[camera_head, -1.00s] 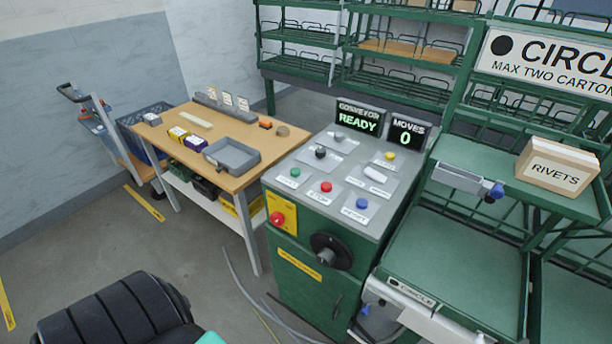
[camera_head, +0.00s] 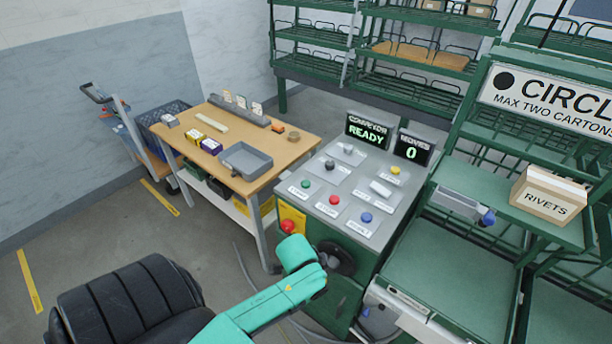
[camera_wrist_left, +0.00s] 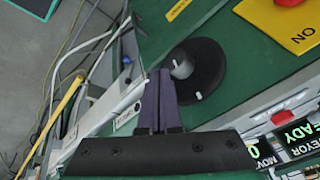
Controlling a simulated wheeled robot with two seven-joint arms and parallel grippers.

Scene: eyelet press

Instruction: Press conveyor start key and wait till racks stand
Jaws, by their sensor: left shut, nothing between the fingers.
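The conveyor console (camera_head: 372,238) has a grey sloped top with several coloured keys. A green key (camera_head: 305,183) sits at its left, a red key (camera_head: 334,199) beside it and a blue key (camera_head: 366,217) further right. Their small labels are hard to read. The display (camera_head: 367,131) reads CONVEYOR READY, and the one beside it (camera_head: 412,149) reads MOVES 0. My left arm reaches the console front, below the keys; its fingers are hidden in the head view. In the wrist view my left gripper (camera_wrist_left: 160,77) is shut and empty, near the black handwheel (camera_wrist_left: 205,70). My right gripper is out of view.
Green wire racks (camera_head: 415,55) stand behind the console. A RIVETS carton (camera_head: 548,197) sits on the right shelf. A red knob (camera_head: 288,226) on a yellow plate is at the console's front left. A wooden workbench (camera_head: 290,150) with a grey tray (camera_head: 240,159) stands left.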

